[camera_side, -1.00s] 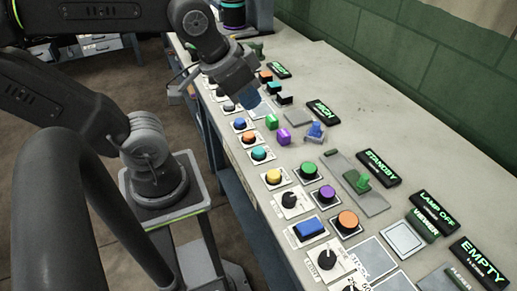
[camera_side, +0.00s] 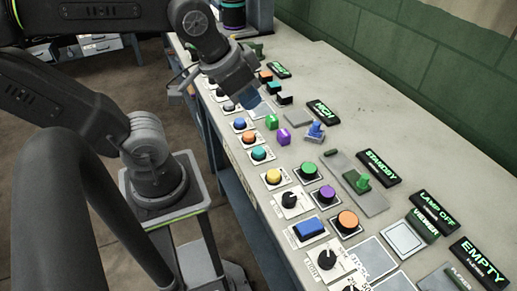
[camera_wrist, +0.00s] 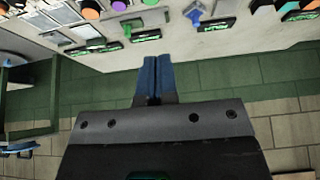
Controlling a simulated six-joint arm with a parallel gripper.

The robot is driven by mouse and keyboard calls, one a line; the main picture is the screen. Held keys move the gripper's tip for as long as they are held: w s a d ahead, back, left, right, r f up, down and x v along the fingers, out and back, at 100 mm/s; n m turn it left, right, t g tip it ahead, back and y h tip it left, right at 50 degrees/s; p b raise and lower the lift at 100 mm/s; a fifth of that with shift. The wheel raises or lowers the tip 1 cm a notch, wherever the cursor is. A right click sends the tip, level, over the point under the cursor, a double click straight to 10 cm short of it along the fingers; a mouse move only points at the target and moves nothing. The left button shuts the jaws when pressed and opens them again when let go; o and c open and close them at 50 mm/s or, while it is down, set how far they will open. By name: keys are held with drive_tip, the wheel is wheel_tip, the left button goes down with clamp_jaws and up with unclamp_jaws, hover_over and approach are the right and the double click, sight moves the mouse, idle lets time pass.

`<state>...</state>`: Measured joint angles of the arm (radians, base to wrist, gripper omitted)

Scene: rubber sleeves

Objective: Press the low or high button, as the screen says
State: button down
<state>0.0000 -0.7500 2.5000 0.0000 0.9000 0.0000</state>
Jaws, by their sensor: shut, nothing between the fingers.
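My gripper (camera_side: 250,102) is shut and empty, hanging above the far-middle part of the bench; its blue fingers are pressed together in the wrist view (camera_wrist: 152,76). Round buttons in several colours stand on the bench: blue (camera_side: 239,124), orange (camera_side: 249,138), teal (camera_side: 259,154), yellow (camera_side: 273,175), green (camera_side: 309,169) and purple (camera_side: 327,193). I cannot tell which are the low and high buttons. A dark screen (camera_side: 321,111) with green letters stands behind a blue lever; its word is hard to read. Another small screen (camera_side: 279,70) farther back is also unreadable.
More screens read STANDBY (camera_side: 380,167), LAMP OFF (camera_side: 435,212) and EMPTY (camera_side: 478,263). A blue lever (camera_side: 316,132), a green lever (camera_side: 361,181), black knobs and a blue rectangular button (camera_side: 310,228) crowd the bench. A green block wall runs behind; the bench's back strip is clear.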

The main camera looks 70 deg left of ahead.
drive_tip(key=w+a+m+t+y, duration=0.3)
drive_tip(key=w+a+t+y, duration=0.1)
drive_tip(key=w+a, duration=0.45)
drive_tip(key=m+g+h, duration=0.4)
drive_tip(key=m+h, duration=0.8)
drive_tip(key=m, duration=0.5)
hover_over(257, 151)
wheel_tip(257, 151, down, 11)
drive_tip(key=shift+r, duration=0.2)
drive_tip(key=shift+y, duration=0.3)
drive_tip(key=shift+f, duration=4.4)
